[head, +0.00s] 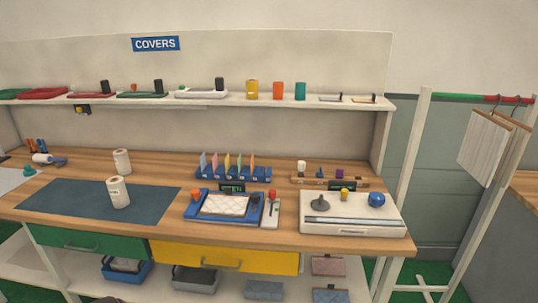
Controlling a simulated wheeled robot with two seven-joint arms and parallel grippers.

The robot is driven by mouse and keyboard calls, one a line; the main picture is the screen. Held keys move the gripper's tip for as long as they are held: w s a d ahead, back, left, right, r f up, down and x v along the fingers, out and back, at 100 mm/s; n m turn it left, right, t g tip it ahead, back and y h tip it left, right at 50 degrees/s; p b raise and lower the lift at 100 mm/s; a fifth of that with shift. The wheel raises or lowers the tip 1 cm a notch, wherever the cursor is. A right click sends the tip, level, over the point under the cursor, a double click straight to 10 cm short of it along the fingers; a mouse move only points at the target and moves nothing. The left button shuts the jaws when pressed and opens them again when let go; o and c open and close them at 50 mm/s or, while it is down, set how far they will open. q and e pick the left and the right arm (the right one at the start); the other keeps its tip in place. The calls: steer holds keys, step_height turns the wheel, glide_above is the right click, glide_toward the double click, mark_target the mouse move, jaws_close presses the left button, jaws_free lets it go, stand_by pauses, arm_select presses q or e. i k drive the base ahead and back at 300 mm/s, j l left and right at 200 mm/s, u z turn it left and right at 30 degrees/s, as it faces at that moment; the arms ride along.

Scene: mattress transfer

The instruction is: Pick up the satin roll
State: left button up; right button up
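Two white rolls stand upright on the wooden workbench. The front white roll (118,192) stands on the dark blue mat (62,203) and has dark marks on its side. The back white roll (122,162) stands on bare wood just behind the mat. No readable label shows which of them is the satin roll. Neither of my grippers is in view.
A blue tray device (228,214) and a white box device (350,222) stand right of the mat. A blue holder with coloured cards (232,174) stands behind. A shelf (225,101) with several coloured cylinders and trays runs above. A rack (415,160) stands right.

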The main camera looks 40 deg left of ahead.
mark_target(116, 185)
steer(key=u, duration=2.45)
steer(key=i, duration=0.2)
steer(key=z, duration=0.05)
